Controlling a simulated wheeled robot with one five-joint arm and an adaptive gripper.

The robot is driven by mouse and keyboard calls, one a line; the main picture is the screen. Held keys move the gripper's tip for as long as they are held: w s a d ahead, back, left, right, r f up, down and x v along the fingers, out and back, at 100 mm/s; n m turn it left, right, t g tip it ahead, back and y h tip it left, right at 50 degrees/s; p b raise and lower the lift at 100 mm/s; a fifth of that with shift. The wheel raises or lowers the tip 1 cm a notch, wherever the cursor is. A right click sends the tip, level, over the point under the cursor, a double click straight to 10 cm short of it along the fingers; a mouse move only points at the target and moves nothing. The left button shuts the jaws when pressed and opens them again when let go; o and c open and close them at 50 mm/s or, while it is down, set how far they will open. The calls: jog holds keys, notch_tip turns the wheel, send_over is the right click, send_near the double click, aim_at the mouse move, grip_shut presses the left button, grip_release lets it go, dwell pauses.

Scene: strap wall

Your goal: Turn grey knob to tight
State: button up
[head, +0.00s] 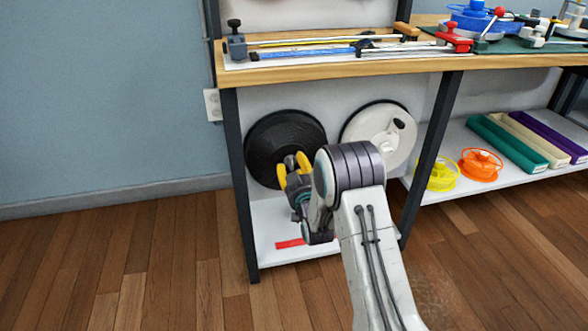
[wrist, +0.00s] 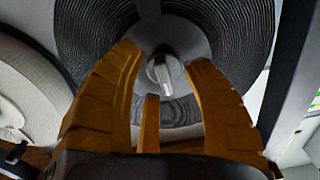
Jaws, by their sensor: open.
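The grey knob (wrist: 165,71) sits at the centre of a large black ribbed disc (head: 264,150) on the low back panel under the bench. In the wrist view its pale lever bar points down and slightly right in the picture. My gripper (head: 294,170) is in front of the black disc, and its yellow fingers partly hide the knob in the head view. In the wrist view my gripper (wrist: 163,62) is open, with one finger on each side of the knob and a visible gap to both. Any "tight" mark is not readable.
A white disc (head: 376,132) with a black knob (head: 398,124) is mounted to the right. Dark table legs (head: 240,190) stand on both sides of this bay. A red strip (head: 290,244) lies on the low shelf (head: 275,216). The workbench edge (head: 320,71) is overhead.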

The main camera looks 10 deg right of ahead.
jog(key=shift+w, duration=0.1)
dwell(0.3)
grip_shut()
